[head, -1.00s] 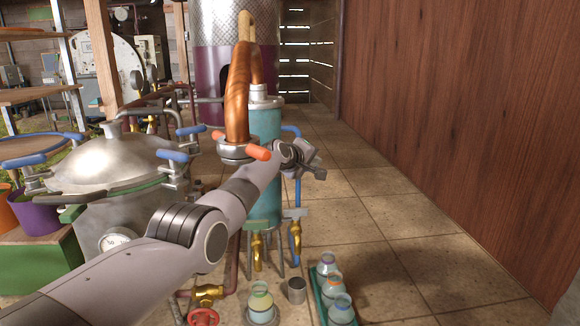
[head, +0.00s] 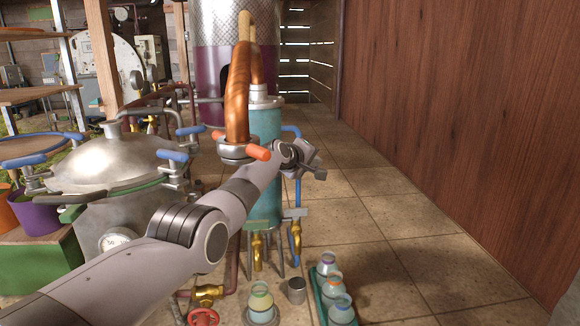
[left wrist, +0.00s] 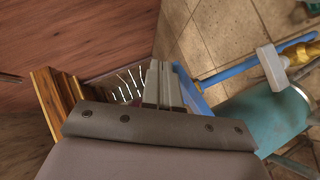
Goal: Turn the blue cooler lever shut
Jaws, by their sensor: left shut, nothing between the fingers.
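My left gripper (head: 318,172) is shut and empty at the right side of the teal cooler (head: 264,130), near the blue pipe (head: 298,190). In the left wrist view the closed fingers (left wrist: 161,84) point past a blue piece (left wrist: 188,92) just to their right, with a small gap or contact that I cannot tell. The blue pipe (left wrist: 235,72) meets that piece. I cannot make out a separate blue lever; it may be hidden by my gripper and wrist. The cooler also shows in the left wrist view (left wrist: 265,115). My right gripper is not in view.
A copper pipe (head: 238,95) with orange handles stands above my forearm. A steel still pot (head: 118,165) with blue clamps is on the left. Brass taps (head: 257,250) and a tray of jars (head: 318,290) are below. The tiled floor at right is clear up to the wooden wall (head: 460,100).

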